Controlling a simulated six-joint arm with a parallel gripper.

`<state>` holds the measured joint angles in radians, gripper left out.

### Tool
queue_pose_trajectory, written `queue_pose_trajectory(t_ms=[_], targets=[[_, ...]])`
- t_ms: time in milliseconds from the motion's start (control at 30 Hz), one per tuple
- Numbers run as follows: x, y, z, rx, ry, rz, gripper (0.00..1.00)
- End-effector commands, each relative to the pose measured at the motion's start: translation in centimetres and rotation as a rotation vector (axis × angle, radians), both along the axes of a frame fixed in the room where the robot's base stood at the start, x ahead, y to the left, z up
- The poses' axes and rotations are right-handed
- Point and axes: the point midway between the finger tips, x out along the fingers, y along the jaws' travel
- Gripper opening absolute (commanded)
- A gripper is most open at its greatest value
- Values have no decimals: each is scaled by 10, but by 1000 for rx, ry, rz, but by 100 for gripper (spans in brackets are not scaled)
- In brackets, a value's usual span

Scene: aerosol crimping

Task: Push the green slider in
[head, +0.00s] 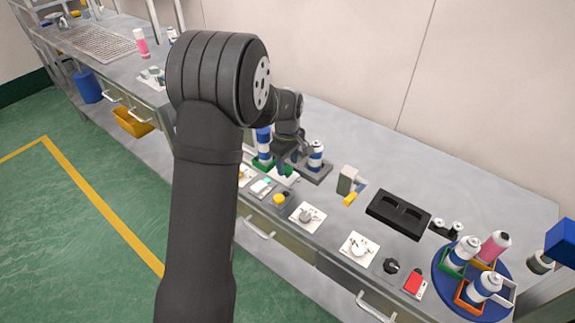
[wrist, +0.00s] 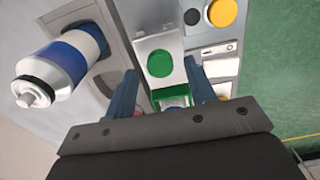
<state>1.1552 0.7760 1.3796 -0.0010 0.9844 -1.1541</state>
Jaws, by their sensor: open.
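The green slider shows in the wrist view as a round green knob (wrist: 160,64) on a pale metal block (wrist: 158,42). My gripper (wrist: 162,72) is open, with its two blue fingers apart on either side of the knob in that view. I cannot tell whether they touch it. In the head view my gripper (head: 283,167) is low over the bench, partly hidden by my arm. A green holder (wrist: 187,93) shows between the fingers, nearer the palm, with part of a blue-and-white can in it.
A blue-and-white can (wrist: 68,62) stands close to the left finger in the wrist view. A yellow button (wrist: 223,12) is at the upper right. In the head view, a black tray (head: 398,215) and a blue turntable (head: 486,309) with cans are to the right.

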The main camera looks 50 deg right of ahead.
Motion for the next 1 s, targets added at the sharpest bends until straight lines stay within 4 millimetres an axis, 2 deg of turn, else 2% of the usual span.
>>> queue_pose_trajectory(t_ms=[133, 433, 467, 700, 867, 1000], targets=[[0, 0, -12, 0, 0, 0, 50], [0, 0, -14, -1, 0, 0, 50], [0, 0, -14, -1, 0, 0, 48], [0, 0, -14, -1, 0, 0, 1], [1, 0, -14, 0, 0, 0, 0], [13, 0, -14, 0, 0, 3, 0]])
